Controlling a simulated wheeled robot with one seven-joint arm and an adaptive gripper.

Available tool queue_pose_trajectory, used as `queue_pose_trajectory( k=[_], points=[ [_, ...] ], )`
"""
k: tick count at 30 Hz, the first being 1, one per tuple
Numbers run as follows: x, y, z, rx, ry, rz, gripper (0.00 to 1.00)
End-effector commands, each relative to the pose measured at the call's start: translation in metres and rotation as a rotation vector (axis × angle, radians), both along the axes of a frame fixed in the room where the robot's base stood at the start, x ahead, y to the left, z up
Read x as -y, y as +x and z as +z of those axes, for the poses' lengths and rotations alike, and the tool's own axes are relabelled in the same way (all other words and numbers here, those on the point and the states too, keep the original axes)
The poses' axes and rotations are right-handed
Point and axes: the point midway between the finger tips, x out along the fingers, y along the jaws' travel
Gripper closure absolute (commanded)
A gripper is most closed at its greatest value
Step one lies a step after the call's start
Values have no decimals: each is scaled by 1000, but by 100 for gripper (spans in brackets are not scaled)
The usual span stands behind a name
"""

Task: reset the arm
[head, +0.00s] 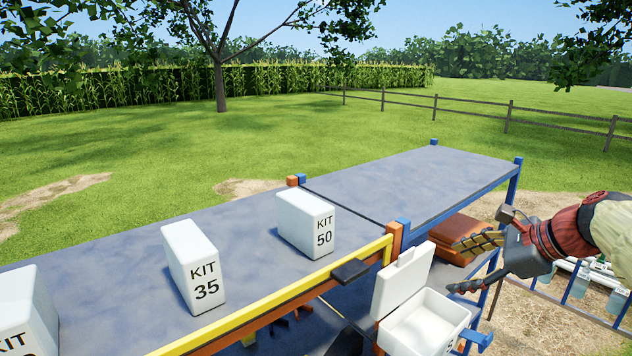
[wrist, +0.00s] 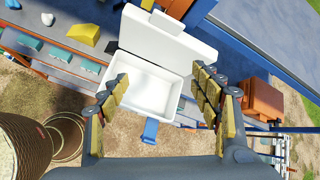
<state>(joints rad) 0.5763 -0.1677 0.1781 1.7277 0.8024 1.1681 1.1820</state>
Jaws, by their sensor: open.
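My gripper (head: 472,264) is at the right of the head view, in the air to the right of an open white case (head: 423,324). Its fingers are spread apart and hold nothing. In the wrist view my gripper (wrist: 164,92) shows its two yellow-padded fingers wide apart. The open white case (wrist: 152,78) lies beyond and between them. Its lid is raised and its inside looks empty. A blue tab (wrist: 150,130) is at its near edge. I cannot tell the exact gap between the fingers and the case.
White boxes marked KIT 35 (head: 193,266) and KIT 50 (head: 306,222) stand on the grey tabletop (head: 120,250), with another box at far left. The far tabletop section (head: 420,180) is bare. A brown case (head: 455,238) sits behind my gripper. Bottles (head: 580,285) are at right.

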Motion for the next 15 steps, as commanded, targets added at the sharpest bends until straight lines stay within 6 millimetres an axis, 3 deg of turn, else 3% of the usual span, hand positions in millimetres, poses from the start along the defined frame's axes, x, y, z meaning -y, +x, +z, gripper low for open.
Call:
queue_pose_trajectory(
  k=[4, 15],
  points=[
    [7, -32, -52, 19, -266, 207, 36],
    [-27, -129, -216, 70, -854, 892, 36]
  ],
)
